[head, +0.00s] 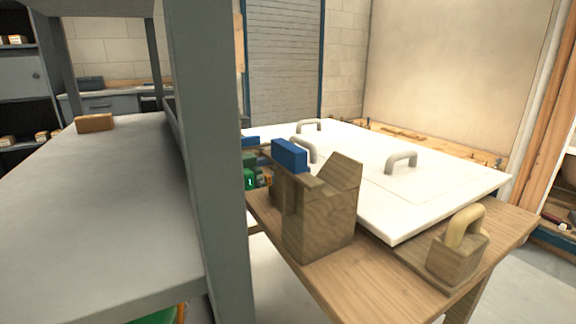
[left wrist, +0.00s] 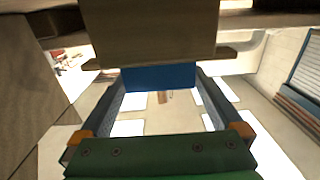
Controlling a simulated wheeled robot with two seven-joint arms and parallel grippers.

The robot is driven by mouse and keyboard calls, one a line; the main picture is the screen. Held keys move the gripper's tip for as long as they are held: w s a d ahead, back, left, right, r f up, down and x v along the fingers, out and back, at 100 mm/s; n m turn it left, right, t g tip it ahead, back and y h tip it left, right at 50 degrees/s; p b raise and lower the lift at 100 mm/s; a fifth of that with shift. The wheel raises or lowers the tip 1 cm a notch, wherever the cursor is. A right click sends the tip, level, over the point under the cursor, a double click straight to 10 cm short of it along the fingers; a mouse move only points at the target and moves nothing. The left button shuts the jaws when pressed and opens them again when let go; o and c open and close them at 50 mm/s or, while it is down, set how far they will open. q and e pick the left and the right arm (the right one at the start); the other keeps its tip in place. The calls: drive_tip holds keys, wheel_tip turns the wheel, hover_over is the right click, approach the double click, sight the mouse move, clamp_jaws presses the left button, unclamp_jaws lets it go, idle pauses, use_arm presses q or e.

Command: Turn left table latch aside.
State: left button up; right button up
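The left table latch appears to be the wooden block (head: 320,215) with a blue bar (head: 290,155) on top, at the left end of the wooden table (head: 350,275). My left gripper (left wrist: 162,98) shows its green palm and two dark fingers in the left wrist view. The fingers stand apart, with a blue block (left wrist: 160,76) between or just beyond their ends. I cannot tell whether they touch it. A wooden piece (left wrist: 150,35) lies above that block. In the head view, green and orange parts beside the post look like this gripper, mostly hidden. My right gripper is out of view.
A grey post (head: 205,150) and shelf (head: 100,200) block the left of the head view. A white panel with handles (head: 400,162) lies on the table. A wooden block with a pale loop (head: 455,262) stands at the right end. An orange-brown block (head: 95,123) sits on the shelf.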

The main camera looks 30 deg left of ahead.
use_arm(q)
drive_tip(key=b+v, duration=0.1)
drive_tip(key=v, duration=0.5)
drive_tip(key=shift+a+f, duration=0.1)
drive_tip(key=shift+f, duration=0.05)
drive_tip(key=shift+s+a, duration=0.15)
drive_tip(key=shift+s, duration=0.35)
